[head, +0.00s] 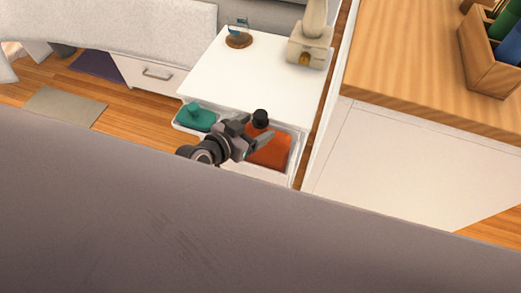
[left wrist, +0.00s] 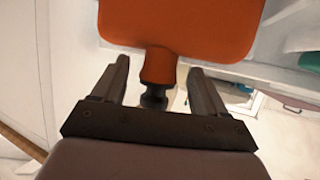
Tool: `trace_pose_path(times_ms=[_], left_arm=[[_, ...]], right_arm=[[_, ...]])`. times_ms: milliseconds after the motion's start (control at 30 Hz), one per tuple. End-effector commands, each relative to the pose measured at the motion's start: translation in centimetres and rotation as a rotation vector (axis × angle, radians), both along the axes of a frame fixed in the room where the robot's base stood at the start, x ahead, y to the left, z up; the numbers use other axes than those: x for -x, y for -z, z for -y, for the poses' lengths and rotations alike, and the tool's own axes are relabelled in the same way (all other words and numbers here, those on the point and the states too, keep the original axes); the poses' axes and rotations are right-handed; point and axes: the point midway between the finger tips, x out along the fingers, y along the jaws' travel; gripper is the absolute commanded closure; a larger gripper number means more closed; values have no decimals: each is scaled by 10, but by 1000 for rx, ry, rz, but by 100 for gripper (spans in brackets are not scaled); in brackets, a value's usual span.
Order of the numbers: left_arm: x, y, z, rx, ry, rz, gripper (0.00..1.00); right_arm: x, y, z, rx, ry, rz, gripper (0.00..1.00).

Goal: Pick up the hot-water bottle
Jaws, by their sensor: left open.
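The hot-water bottle is orange-red with a black stopper. In the head view the hot-water bottle (head: 272,152) lies in an open white drawer (head: 247,177), partly hidden by my left gripper. My left gripper (head: 254,134) is open beside its stopper end. In the left wrist view the body of the hot-water bottle (left wrist: 180,24) is beyond the fingertips. Its neck and dark stopper stand between the two open fingers of my left gripper (left wrist: 160,66), with a gap visible on each side. My right gripper is not in view.
A teal object (head: 195,117) lies in the drawer's left part. A white cabinet top (head: 262,75) above holds a small ornament (head: 239,36) and a lamp base (head: 310,48). A wooden-topped counter (head: 415,70) stands close on the right. A large grey surface (head: 150,220) fills the foreground.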

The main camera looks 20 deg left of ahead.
Motion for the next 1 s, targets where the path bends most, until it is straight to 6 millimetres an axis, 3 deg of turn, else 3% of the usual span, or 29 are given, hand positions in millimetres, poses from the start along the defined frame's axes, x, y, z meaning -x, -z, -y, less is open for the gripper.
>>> trace_pose_path(times_ms=[333, 500, 1000], left_arm=[[-6, 3, 3, 0, 0, -1, 30], [-6, 3, 3, 0, 0, -1, 81], [-8, -13, 3, 3, -1, 12, 81]], right_arm=[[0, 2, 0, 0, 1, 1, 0], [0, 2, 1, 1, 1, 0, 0], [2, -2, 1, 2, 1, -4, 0]])
